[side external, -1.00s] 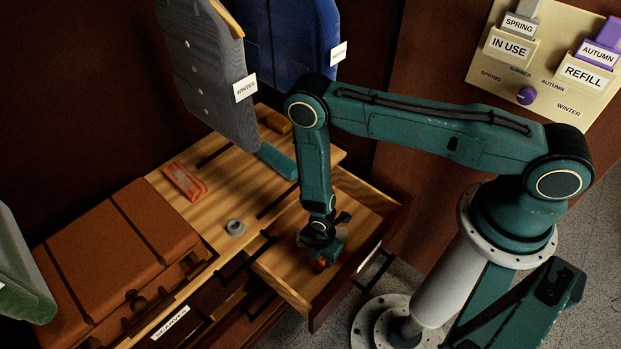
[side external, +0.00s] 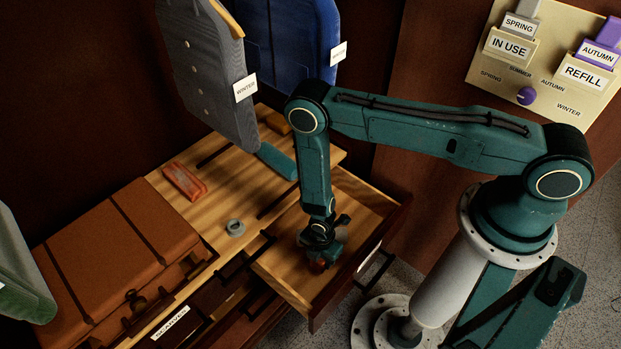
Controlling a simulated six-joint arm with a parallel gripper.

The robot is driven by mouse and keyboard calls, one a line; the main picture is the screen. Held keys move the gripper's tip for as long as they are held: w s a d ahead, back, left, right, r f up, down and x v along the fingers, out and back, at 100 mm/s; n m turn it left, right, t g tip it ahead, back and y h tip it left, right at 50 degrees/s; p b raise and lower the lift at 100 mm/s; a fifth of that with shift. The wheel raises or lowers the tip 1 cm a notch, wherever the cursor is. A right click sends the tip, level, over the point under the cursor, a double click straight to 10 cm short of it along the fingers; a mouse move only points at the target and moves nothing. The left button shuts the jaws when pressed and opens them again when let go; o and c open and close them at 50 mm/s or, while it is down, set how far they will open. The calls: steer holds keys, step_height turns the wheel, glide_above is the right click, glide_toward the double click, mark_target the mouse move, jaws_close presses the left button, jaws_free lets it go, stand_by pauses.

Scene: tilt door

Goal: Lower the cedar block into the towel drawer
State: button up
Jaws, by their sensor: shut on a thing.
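The open drawer (side external: 288,283) is pulled out at the right end of the wooden cabinet, with a pale wood floor and a dark front. A label on its front is seen too edge-on to read. My gripper (side external: 319,262) is down inside the drawer, between its walls. It is shut on a small reddish-brown block (side external: 317,266), which I take to be the cedar block. Most of the block is hidden by the fingers. I cannot tell whether the block touches the drawer floor.
A brown suitcase (side external: 115,255) covers the left of the cabinet top. A grey ring (side external: 235,228), an orange tool (side external: 184,181) and a teal object (side external: 277,160) lie on the top. Grey (side external: 208,75) and blue (side external: 290,45) garments hang behind. Drawer walls surround my gripper.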

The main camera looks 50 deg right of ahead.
steer(key=shift+f, duration=1.9)
stand_by(1.8)
steer(key=o, duration=1.1)
steer(key=shift+r, duration=0.15)
steer(key=shift+r, duration=6.75)
